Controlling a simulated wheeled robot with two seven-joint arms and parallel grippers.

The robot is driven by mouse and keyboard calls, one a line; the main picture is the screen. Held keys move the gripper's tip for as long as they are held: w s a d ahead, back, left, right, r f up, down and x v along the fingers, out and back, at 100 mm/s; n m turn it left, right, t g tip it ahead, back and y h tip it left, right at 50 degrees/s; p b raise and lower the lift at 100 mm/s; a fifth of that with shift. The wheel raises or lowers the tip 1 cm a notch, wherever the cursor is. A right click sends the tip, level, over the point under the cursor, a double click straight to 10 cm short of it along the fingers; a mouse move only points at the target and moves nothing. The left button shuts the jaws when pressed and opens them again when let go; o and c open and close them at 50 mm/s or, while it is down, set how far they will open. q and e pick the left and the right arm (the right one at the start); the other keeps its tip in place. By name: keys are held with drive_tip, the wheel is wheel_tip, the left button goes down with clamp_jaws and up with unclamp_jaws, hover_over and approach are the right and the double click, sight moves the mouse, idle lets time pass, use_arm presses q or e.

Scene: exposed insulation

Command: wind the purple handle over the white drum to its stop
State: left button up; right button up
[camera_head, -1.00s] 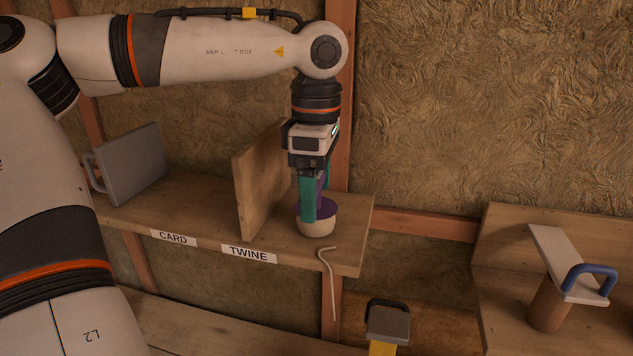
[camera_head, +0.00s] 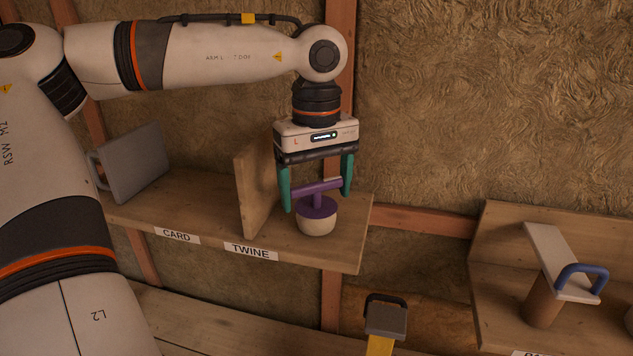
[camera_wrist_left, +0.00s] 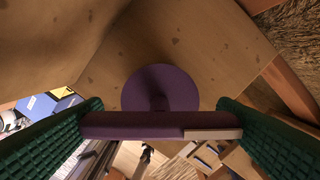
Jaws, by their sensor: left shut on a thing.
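The purple handle (camera_head: 318,188) is a crossbar on a short post above a purple disc, on top of the white drum (camera_head: 317,226). The drum stands near the right end of the wooden shelf (camera_head: 345,245). My left gripper (camera_head: 317,192) points down from above with its green fingers shut on the two ends of the crossbar. In the left wrist view the handle (camera_wrist_left: 130,125) spans both fingers, with a beige piece at its right end. The purple disc shows behind it. The drum itself is hidden there. My right gripper is not in view.
An upright wooden divider (camera_head: 255,195) stands left of the drum. A grey panel (camera_head: 135,163) stands further left. TWINE (camera_head: 250,251) and CARD labels mark the shelf front. At the right, a blue handle (camera_head: 583,278) is on a white plate. The shelf end beside the drum is clear.

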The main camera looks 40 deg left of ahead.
use_arm(q)
drive_tip(key=shift+w+r+m, duration=0.1)
drive_tip(key=shift+r+m, duration=0.1)
drive_tip(key=shift+m, duration=0.8)
drive_tip(key=o, duration=0.7)
drive_tip(key=shift+o, duration=1)
drive_tip(key=shift+f, duration=0.15)
drive_tip(key=shift+r, duration=0.45)
wheel_tip(320, 180, up, 11)
drive_tip(key=b, duration=0.1)
drive_tip(key=shift+b, duration=0.4)
